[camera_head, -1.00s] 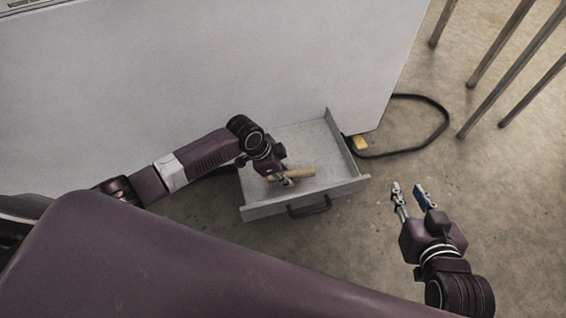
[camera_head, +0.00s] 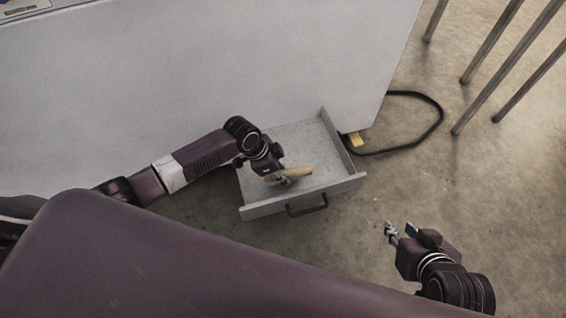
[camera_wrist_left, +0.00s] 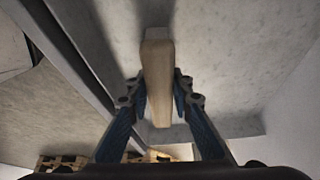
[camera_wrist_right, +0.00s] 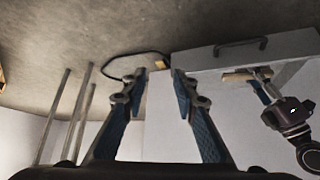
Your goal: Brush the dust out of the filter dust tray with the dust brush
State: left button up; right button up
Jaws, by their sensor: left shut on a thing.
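The filter dust tray (camera_head: 318,190) is an open grey drawer with a dark handle, pulled out of the big grey housing. My left gripper (camera_head: 284,180) is inside the tray, shut on the tan wooden dust brush (camera_head: 299,171). In the left wrist view, the brush (camera_wrist_left: 157,75) sits between the two fingers, over the speckled tray floor. Its bristles cannot be made out. The tray floor looks pale grey and mottled; I cannot tell dust from surface there. My right gripper (camera_head: 391,235) is open and empty, in front and to the right of the tray.
The grey housing (camera_head: 200,70) rises behind the tray. A black cable (camera_head: 437,110) loops on the floor to the right, near a small yellow block (camera_head: 355,139). Several metal legs (camera_head: 490,80) stand at the upper right. The floor between the tray and my right gripper is clear.

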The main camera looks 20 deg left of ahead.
aim_at(287, 173)
pick_arm(q)
jog(key=shift+r+p, duration=0.65)
jog(key=shift+p, duration=0.05)
jog(key=shift+r+p, duration=0.55)
pick_arm(e)
jog(key=s+d+f+g+h, duration=0.1)
jog(key=s+d+f+g, duration=0.2)
jog(key=s, duration=0.5)
pick_arm(q)
jog(key=shift+r+p, duration=0.75)
jog(key=shift+p, duration=0.1)
jog(key=shift+r, duration=0.15)
jog(key=shift+r+p, duration=0.45)
jog(key=shift+p, duration=0.3)
jog(key=shift+r+p, duration=0.55)
jog(key=shift+p, duration=0.1)
pick_arm(e)
notch_tip(287, 173, down, 11)
jog(key=a+g, duration=0.1)
jog(key=a, duration=0.1)
jog(key=shift+w+r+g, duration=0.15)
jog(key=shift+r+g, duration=0.05)
jog(key=shift+g, duration=0.2)
